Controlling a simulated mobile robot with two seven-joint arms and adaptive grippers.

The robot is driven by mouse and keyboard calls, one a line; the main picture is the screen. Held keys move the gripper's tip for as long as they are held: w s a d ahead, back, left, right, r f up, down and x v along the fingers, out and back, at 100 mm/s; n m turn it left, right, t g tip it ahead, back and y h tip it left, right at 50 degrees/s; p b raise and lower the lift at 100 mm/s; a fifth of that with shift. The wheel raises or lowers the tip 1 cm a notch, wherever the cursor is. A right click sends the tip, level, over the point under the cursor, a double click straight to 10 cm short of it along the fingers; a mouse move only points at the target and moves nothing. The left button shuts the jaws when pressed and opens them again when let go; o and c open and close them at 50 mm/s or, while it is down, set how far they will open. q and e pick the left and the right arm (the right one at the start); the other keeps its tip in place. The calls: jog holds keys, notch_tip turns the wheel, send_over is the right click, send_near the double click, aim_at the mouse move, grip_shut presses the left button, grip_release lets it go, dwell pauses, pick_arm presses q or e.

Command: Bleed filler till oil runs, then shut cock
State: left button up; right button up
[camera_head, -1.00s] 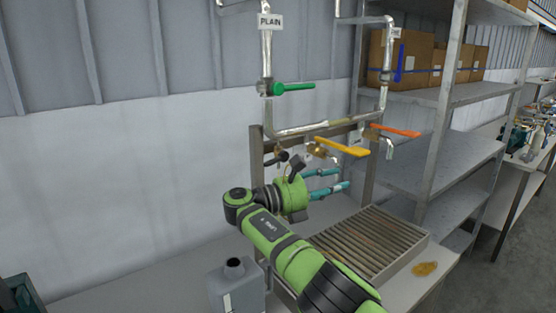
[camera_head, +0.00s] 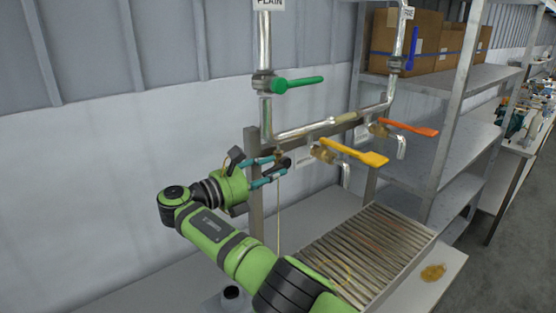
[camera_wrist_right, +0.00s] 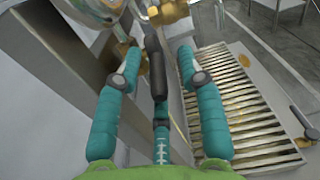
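My right gripper (camera_head: 278,167) has its teal fingers spread at the left end of the pipe rack. A black lever (camera_wrist_right: 155,68) lies between the two fingers in the wrist view, with gaps on both sides; contact with the third finger is unclear. Below it, a thin amber stream (camera_head: 279,215) falls straight down in the head view. The green-handled valve (camera_head: 298,84) is on the PLAIN pipe. A yellow-handled cock (camera_head: 354,152) and an orange-handled cock (camera_head: 407,128) sit to the right on the rack. My left gripper is out of view.
A slatted tray (camera_head: 408,249) lies below the cocks, with an amber ring on its slats. An amber puddle (camera_head: 433,272) is on the bench right of it. A can's dark neck (camera_head: 231,292) shows behind my arm. Metal shelving (camera_head: 452,168) stands at right.

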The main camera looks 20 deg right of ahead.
aim_at(279, 169)
jog(key=p+x, duration=0.1)
jog(key=x, duration=0.2)
jog(key=shift+w+f, duration=0.1)
jog(key=shift+f, duration=0.05)
jog(key=shift+a, duration=0.1)
grip_shut()
jog(key=shift+f+b, duration=0.25)
jog(key=shift+b, duration=0.2)
jog(key=h+b, duration=0.2)
jog(key=t+h+b, duration=0.1)
jog(key=h+b, duration=0.1)
jog(key=shift+f+b, duration=0.35)
jog(key=shift+r, duration=0.1)
